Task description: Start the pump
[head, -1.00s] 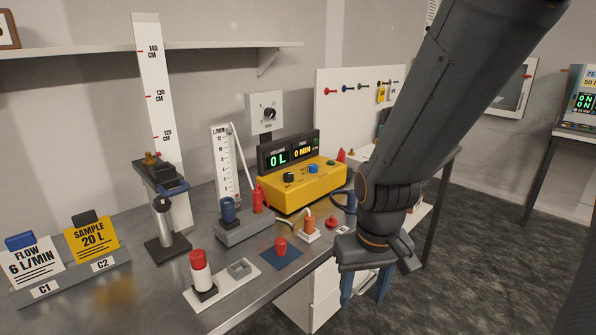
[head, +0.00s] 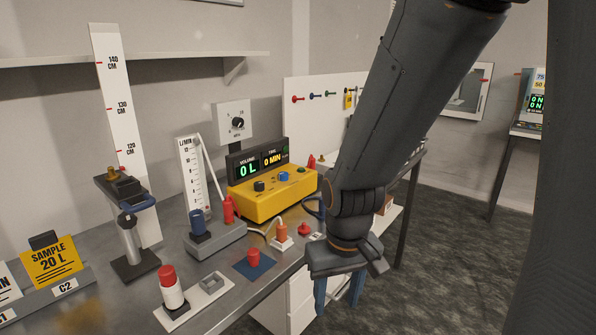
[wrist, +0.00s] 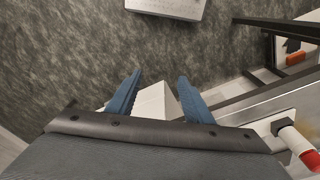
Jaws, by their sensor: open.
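The yellow pump box (head: 265,200) stands on the steel bench with a dark knob, a blue knob and a green button on its top. The display (head: 258,160) behind it reads 0 L and 0 MIN. My gripper (head: 338,292) hangs at the bench's front edge, to the right of and nearer than the pump, with its blue fingers pointing down. In the wrist view my gripper (wrist: 155,95) is open and empty, over the floor and a white cabinet. My arm hides part of the pump's right surroundings.
A red-topped white cylinder (head: 171,290), a red knob on a blue pad (head: 253,260) and an orange plug (head: 282,234) stand along the bench front. A height scale (head: 118,95) and flow tube (head: 192,175) stand behind. Open floor lies to the right.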

